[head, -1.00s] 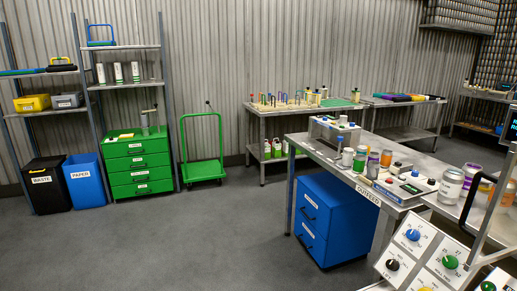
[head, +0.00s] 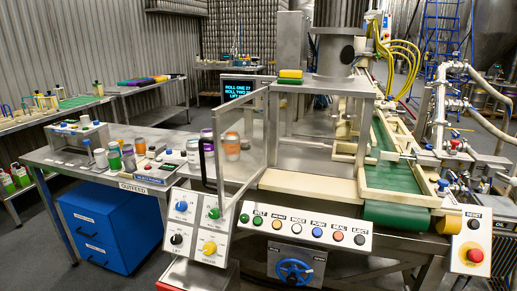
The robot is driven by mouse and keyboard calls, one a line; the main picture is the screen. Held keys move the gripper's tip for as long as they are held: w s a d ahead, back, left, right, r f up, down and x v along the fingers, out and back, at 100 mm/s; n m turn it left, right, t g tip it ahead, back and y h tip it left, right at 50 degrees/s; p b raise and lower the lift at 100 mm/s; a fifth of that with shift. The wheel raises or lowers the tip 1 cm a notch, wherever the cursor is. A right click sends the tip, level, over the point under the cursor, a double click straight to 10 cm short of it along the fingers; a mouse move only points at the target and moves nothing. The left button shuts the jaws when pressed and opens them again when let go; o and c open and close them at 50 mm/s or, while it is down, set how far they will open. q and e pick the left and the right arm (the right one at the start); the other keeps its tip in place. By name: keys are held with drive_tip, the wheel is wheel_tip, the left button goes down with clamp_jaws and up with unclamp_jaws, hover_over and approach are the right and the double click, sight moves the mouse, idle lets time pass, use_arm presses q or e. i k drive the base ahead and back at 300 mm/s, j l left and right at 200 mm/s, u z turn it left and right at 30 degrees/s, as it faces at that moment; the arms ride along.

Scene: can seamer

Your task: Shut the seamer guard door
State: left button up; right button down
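The seamer (head: 340,75) stands right of centre in the head view, with a metal frame and a large grey head on top. Its guard door (head: 243,145), a clear panel in a metal frame, stands swung open toward me on the left side of the machine. A black handle (head: 205,160) is on the door's near left edge. Through the panel I see cans that stand behind it. Neither of my grippers is in view.
A button panel (head: 301,232) and a knob panel (head: 196,226) sit at the front of the machine. A green conveyor (head: 390,177) runs on the right, near a red emergency button (head: 474,255). The outfeed table (head: 70,155) with cans is on the left. Floor shows at lower left.

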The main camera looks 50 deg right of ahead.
sight(240, 141)
drive_tip(key=z, duration=0.4)
drive_tip(key=i+j+z, duration=0.1)
drive_tip(key=z, duration=0.35)
drive_tip(key=j+z, duration=0.1)
drive_tip(key=z, duration=0.3)
drive_tip(key=i+j+z, duration=0.1)
drive_tip(key=z, duration=0.35)
